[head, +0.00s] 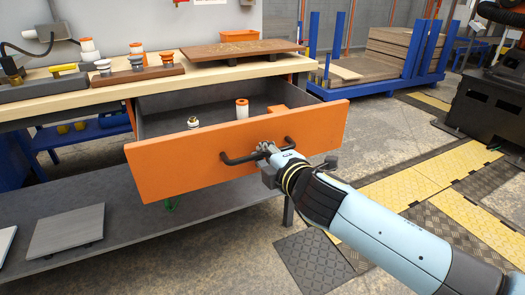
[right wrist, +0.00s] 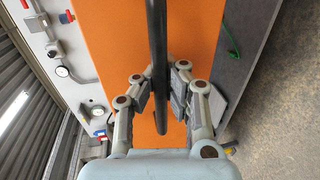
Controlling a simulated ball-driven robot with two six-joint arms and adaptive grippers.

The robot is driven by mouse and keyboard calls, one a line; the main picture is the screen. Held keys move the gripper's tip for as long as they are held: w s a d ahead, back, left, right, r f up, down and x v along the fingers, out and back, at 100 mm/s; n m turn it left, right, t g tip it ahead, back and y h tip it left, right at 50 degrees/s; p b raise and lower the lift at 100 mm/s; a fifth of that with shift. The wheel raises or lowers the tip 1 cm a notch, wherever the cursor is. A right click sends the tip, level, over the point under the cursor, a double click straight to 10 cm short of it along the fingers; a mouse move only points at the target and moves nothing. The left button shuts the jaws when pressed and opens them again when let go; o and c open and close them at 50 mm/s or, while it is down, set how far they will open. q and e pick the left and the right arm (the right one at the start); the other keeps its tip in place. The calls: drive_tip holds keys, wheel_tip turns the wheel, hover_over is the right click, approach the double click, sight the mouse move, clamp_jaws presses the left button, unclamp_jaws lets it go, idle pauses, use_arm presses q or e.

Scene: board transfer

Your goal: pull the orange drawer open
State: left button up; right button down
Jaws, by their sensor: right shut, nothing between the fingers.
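The orange drawer (head: 170,163) stands pulled out from under the workbench, and its inside shows. Its front fills the middle of the right wrist view (right wrist: 110,40). A dark bar handle (head: 238,160) is fixed across the front. My right gripper (head: 265,150) is at the middle of this handle, with its jaws shut. In the right wrist view the handle bar (right wrist: 157,40) runs between the two finger linkages; I cannot tell whether the fingertips touch it. My left gripper is out of view.
Inside the drawer are a white-and-orange cylinder (head: 242,109), a small pale fitting (head: 193,123) and an orange block (head: 277,109). The wooden benchtop (head: 205,70) bears a brown board (head: 240,48) and several fittings. A grey lower shelf (head: 130,214) lies beneath.

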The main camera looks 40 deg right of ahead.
drive_tip(key=c, duration=2)
unclamp_jaws()
drive_tip(key=shift+r, duration=0.1)
drive_tip(key=o, duration=0.7)
drive_tip(key=shift+c, duration=0.2)
drive_tip(key=v, duration=1.2)
drive_tip(key=shift+d, duration=0.1)
drive_tip(key=s+f+m+g+y+p, duration=0.1)
drive_tip(key=s+f+m+g, duration=0.3)
drive_tip(key=f, duration=1.2)
drive_tip(key=s+f+m+g, duration=0.2)
drive_tip(key=s+f+g, duration=0.3)
drive_tip(key=f, duration=1)
drive_tip(key=s+f+m+g, duration=0.2)
drive_tip(key=s+f, duration=0.3)
drive_tip(key=s, duration=0.4)
drive_tip(key=s+f+m+g+y, duration=0.1)
drive_tip(key=s+f+m, duration=0.3)
drive_tip(key=s, duration=0.6)
drive_tip(key=s+f+m+g, duration=0.2)
drive_tip(key=s+f, duration=0.3)
drive_tip(key=s, duration=0.5)
drive_tip(key=shift+a+f+m+g+y, duration=0.3)
drive_tip(key=shift+a+m+g+y, duration=0.15)
drive_tip(key=shift+m, duration=0.15)
